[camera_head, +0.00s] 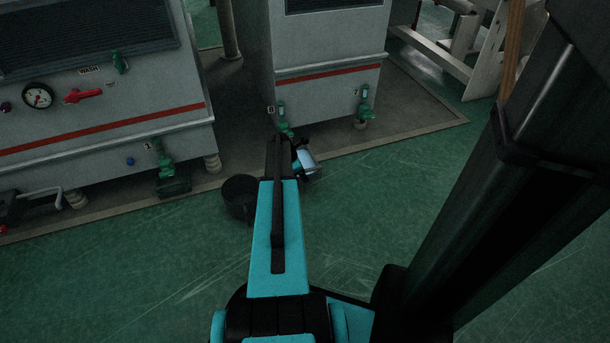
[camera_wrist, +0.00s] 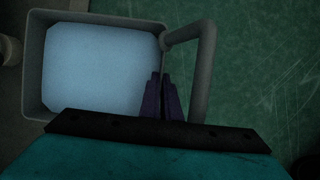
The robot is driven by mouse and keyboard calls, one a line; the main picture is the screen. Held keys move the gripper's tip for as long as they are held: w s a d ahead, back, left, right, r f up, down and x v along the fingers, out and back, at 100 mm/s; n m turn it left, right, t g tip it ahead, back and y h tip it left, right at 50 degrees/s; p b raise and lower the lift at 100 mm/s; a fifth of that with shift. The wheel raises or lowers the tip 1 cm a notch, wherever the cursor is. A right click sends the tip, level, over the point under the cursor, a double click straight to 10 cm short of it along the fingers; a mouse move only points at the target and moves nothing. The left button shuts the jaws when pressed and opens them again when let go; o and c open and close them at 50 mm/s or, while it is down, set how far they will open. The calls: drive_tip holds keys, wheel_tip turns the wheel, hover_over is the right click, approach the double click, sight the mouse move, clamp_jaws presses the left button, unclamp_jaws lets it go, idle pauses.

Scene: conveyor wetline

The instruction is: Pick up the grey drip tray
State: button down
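The grey drip tray (camera_wrist: 35,60) fills the upper left of the wrist view. It holds a flat pale blue surface, apparently liquid, and a grey bar handle (camera_wrist: 206,70) stands out from its right side. My gripper's two dark purple fingers (camera_wrist: 161,85) are close together at the tray's right rim, one on each side of it, left of the handle bar. I cannot tell whether they press on the rim. In the head view the tray's pale blue surface (camera_head: 308,160) shows beside the end of my arm, which hides part of it.
A black bucket (camera_head: 240,186) stands on the green floor left of my arm. Grey machines (camera_head: 325,95) with green valves (camera_head: 363,105) stand behind. Another dark tray (camera_head: 176,187) sits under the left machine's valve. Open green floor lies in front and to the right.

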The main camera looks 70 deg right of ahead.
drive_tip(key=shift+r, duration=0.1)
idle(0.5)
drive_tip(key=shift+w+r, duration=0.35)
drive_tip(key=shift+r, duration=0.05)
drive_tip(key=w+a+r+p, duration=0.6)
drive_tip(key=w+r, duration=0.4)
drive_tip(key=r, duration=0.1)
drive_tip(key=w+a+r+p, duration=0.5)
drive_tip(key=w+r+p, duration=0.2)
drive_tip(key=w+r, duration=0.35)
drive_tip(key=w+a+r+n+p, duration=0.1)
drive_tip(key=w+a+r+p, duration=0.55)
drive_tip(key=a+r, duration=0.4)
drive_tip(key=w+a+r+p, duration=0.6)
drive_tip(key=w+a+r, duration=0.25)
drive_tip(key=r, duration=0.35)
drive_tip(key=w+a+r+n+p, duration=0.1)
drive_tip(key=w+a+r+p, duration=0.2)
drive_tip(key=a+r+p, duration=0.55)
drive_tip(key=w+a+r+p, duration=0.3)
drive_tip(key=a+r+p, duration=0.1)
drive_tip(key=a+r, duration=0.85)
drive_tip(key=s+a+r+n+h+p, duration=0.1)
drive_tip(key=a+r+p, duration=1.1)
drive_tip(key=a+r, duration=0.9)
drive_tip(key=shift+s+a+r+t, duration=0.25)
drive_tip(key=shift+s+a+t, duration=0.05)
drive_tip(key=shift+a+t, duration=0.1)
